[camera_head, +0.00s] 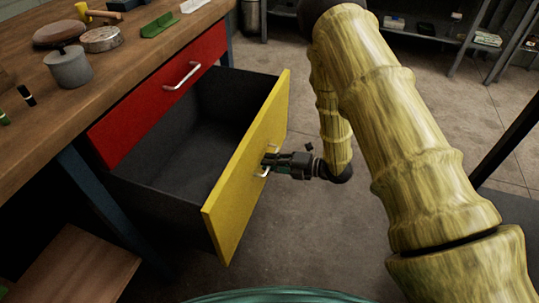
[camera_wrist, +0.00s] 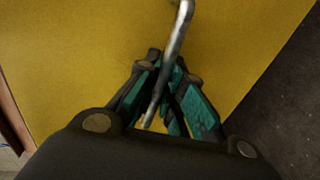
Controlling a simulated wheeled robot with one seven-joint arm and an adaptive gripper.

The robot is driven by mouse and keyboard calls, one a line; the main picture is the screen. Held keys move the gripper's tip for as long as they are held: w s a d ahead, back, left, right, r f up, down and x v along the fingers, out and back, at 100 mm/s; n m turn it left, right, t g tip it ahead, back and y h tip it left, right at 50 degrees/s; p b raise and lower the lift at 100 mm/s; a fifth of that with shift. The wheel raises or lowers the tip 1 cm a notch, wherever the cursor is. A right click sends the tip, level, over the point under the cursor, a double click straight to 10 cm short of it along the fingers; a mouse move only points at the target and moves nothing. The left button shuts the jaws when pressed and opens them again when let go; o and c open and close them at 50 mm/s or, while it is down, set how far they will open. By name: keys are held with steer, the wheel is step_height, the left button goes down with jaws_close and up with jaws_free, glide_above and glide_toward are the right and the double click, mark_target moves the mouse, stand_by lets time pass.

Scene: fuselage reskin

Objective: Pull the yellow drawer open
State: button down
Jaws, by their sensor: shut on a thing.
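The yellow drawer (camera_head: 236,185) stands far out of the workbench, below the red drawer. Its dark inside shows and looks empty. My gripper (camera_head: 268,163) is at the middle of the yellow front, shut on the drawer's metal handle. In the wrist view, the handle (camera_wrist: 178,38) runs down between the teal-padded fingers of my gripper (camera_wrist: 165,98), with the yellow front (camera_wrist: 80,45) filling most of the view behind. The fingers hide part of the handle.
The red drawer (camera_head: 150,105) above is closed and has its own metal handle (camera_head: 182,76). The wooden bench top (camera_head: 130,62) holds a pot (camera_head: 69,66), round items and tools. A low wooden board (camera_head: 75,268) is at bottom left. Floor (camera_head: 300,235) in front of the drawer is clear.

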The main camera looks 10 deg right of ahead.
steer(key=shift+s+d, duration=0.3)
steer(key=shift+d, duration=0.25)
steer(key=c, duration=1.5)
jaws_free()
steer(key=v, duration=1.2)
